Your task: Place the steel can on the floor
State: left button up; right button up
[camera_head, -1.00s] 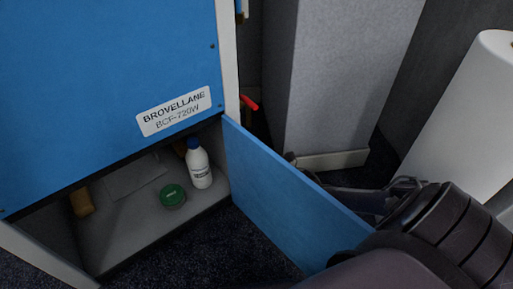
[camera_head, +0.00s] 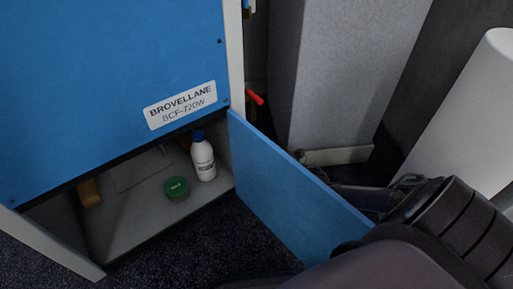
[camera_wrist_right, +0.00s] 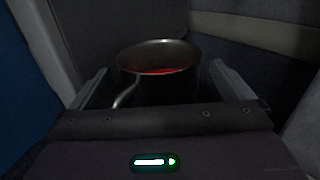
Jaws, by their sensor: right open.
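The steel can (camera_wrist_right: 158,92) is a dark metal, open-topped vessel with a curved handle at its left and something red inside. In the right wrist view it stands upright between the two fingers of my right gripper (camera_wrist_right: 158,70), which are apart on either side of it. What lies under the can is hidden by the gripper body. In the head view my right gripper (camera_head: 395,187) is partly hidden behind the blue door and my arm; I cannot make out the can there. My left gripper is not in view.
A blue cabinet (camera_head: 100,80) stands at the left with its blue door (camera_head: 290,190) swung open. Inside are a white bottle (camera_head: 204,160), a green round tin (camera_head: 177,187) and a yellowish item (camera_head: 89,192). A grey panel (camera_head: 335,70) and white cylinder (camera_head: 470,110) stand behind my arm. Dark floor (camera_head: 190,250) shows in front.

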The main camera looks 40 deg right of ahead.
jog(key=p+v, duration=0.2)
jog(key=v, duration=0.4)
dwell(0.5)
